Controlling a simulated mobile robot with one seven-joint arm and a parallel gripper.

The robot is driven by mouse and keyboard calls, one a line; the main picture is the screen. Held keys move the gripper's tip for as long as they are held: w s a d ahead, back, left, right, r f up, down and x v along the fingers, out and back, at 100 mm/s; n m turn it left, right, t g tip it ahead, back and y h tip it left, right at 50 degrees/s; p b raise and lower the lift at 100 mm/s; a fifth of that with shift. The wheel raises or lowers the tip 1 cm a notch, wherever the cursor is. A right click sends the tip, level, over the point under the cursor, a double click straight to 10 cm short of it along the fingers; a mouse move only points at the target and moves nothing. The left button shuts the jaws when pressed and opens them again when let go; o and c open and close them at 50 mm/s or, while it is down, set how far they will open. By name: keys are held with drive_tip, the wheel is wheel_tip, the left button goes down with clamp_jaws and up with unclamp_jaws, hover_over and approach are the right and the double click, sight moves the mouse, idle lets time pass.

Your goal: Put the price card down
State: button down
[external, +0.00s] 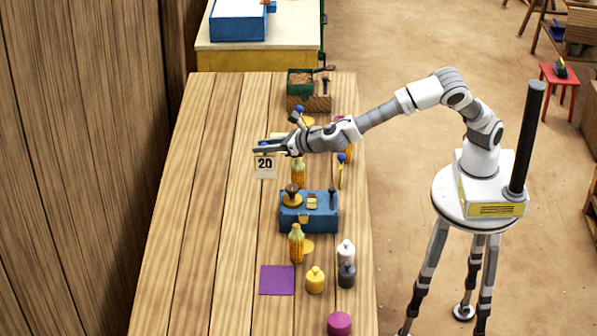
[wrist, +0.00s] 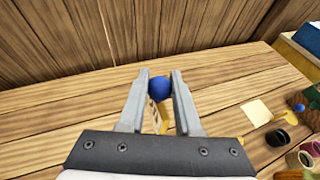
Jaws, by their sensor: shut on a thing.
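The price card (external: 265,165) is a small cream card marked "20". It hangs upright just below the tips of my gripper (external: 268,148), over the table's middle. In the wrist view a blue ball (wrist: 159,87) sits between the two fingers of my gripper (wrist: 159,85), with a narrow tan piece below it. My gripper is shut on the price card.
The wooden table (external: 205,210) is bare along its left side. A blue balance box (external: 322,219), corn cobs (external: 296,247), a purple mat (external: 277,280) and yellow, white and dark weights stand on the right. A green box (external: 299,82) is at the back. A plank wall (external: 80,150) is at left.

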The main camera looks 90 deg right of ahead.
drive_tip(key=w+d+r+n+y+b, duration=0.1)
drive_tip(key=w+d+n+y+b, duration=0.3)
drive_tip(key=w+d+n+y, duration=0.3)
drive_tip(key=s+d+n+g+y+b, duration=0.35)
drive_tip(key=s+d+n+y, duration=0.25)
drive_tip(key=s+d+y, duration=0.25)
wheel_tip(320, 180, down, 11)
drive_tip(key=h, duration=0.1)
drive_tip(key=w+a+f+b, duration=0.1)
drive_tip(key=w+a+f, duration=0.3)
drive_tip(key=a+f, duration=0.6)
drive_tip(key=shift+w+a+f+b, duration=0.15)
drive_tip(key=shift+w+a+b, duration=0.05)
drive_tip(key=shift+w+b, duration=0.1)
drive_tip(key=shift+f+t+b, duration=0.25)
drive_tip(key=shift+b, duration=0.05)
drive_tip(key=c, duration=0.6)
unclamp_jaws()
drive_tip(key=shift+r, duration=0.1)
